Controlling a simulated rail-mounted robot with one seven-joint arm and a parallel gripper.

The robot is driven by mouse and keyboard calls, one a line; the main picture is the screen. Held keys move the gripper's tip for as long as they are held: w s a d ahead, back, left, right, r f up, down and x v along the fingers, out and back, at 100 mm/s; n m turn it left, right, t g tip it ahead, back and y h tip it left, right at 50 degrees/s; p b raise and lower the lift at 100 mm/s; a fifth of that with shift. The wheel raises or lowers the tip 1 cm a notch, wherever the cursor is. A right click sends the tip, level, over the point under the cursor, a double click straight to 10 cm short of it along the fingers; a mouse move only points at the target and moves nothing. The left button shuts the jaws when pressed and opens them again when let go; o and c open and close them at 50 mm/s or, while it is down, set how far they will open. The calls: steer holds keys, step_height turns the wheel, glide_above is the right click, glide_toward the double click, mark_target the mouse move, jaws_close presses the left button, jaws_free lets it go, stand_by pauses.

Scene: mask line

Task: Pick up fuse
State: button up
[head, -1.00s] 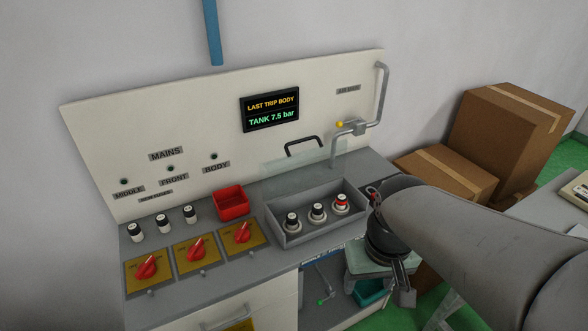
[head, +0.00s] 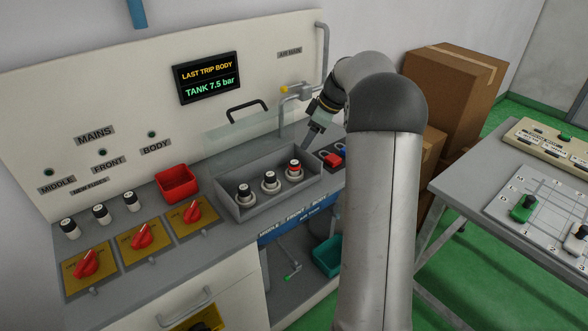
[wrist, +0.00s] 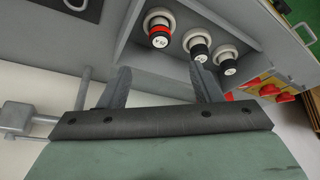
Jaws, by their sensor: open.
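Three fuses stand in a row in the grey open box: a left one (head: 245,194), a middle one (head: 270,181) and a right one with a red band (head: 294,170). The red-banded fuse (wrist: 160,32) and the two black-and-white ones also show in the wrist view. Several more black-and-white fuses (head: 100,214) stand at the left of the bench by the NEW FUSES label. My gripper (head: 309,139) is over the back right end of the box, pointing down. In the wrist view its open fingers (wrist: 165,82) are empty and apart from the fuses.
A red bin (head: 178,184) stands left of the box (head: 240,214). Red switches on yellow plates (head: 142,236) line the bench front. A raised clear lid (head: 245,128) stands behind the box. A grey pipe (head: 318,60) with a yellow-tipped valve is close to my gripper.

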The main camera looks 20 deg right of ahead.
mark_target(295, 162)
steer(key=p+x, duration=0.1)
steer(key=x, duration=0.6)
steer(key=shift+w+f, duration=0.1)
steer(key=shift+p+x, duration=0.7)
steer(key=shift+x, duration=2.05)
steer(key=shift+d+f, duration=0.1)
steer(key=shift+d, duration=0.05)
steer(key=c, duration=1.1)
